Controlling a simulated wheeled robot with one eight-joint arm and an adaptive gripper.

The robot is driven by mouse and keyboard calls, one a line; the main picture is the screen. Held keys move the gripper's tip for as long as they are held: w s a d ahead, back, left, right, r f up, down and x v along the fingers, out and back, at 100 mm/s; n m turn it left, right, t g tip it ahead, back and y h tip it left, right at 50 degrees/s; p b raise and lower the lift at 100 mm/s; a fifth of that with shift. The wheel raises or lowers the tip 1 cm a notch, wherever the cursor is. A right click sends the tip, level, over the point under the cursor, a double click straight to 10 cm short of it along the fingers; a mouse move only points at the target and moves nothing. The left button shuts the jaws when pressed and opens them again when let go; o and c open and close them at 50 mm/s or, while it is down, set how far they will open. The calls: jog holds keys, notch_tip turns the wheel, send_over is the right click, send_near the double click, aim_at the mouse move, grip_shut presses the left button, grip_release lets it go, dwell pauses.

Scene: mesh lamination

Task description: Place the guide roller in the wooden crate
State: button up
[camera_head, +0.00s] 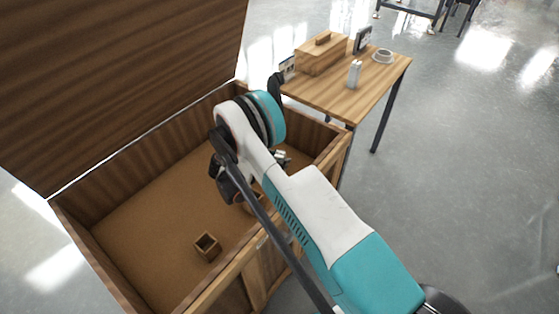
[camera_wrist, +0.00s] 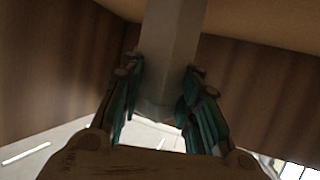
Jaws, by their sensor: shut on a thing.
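The wooden crate (camera_head: 150,215) stands open in the head view, its large lid raised at the back left. My arm reaches over its right side, and the arm hides most of my gripper there. In the wrist view my gripper (camera_wrist: 160,95) is shut on the guide roller (camera_wrist: 173,45), a pale grey bar with flat-looking sides. The fingers press on both sides of it. Brown wooden walls (camera_wrist: 50,75) surround it in that view. I cannot tell whether the roller touches the crate floor.
A small open wooden box (camera_head: 207,246) sits on the crate floor, towards the front. The left part of the floor is clear. A wooden table (camera_head: 335,98) behind holds a lidded wooden box (camera_head: 321,55), a white bottle (camera_head: 354,74) and a round grey dish (camera_head: 384,56).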

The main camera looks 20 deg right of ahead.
jog(key=shift+f, duration=0.1)
jog(key=o, duration=1.2)
jog(key=shift+c, duration=0.2)
jog(key=shift+a+r, duration=0.3)
jog(key=p+v, duration=0.3)
jog(key=v, duration=0.8)
jog(key=shift+a, duration=0.15)
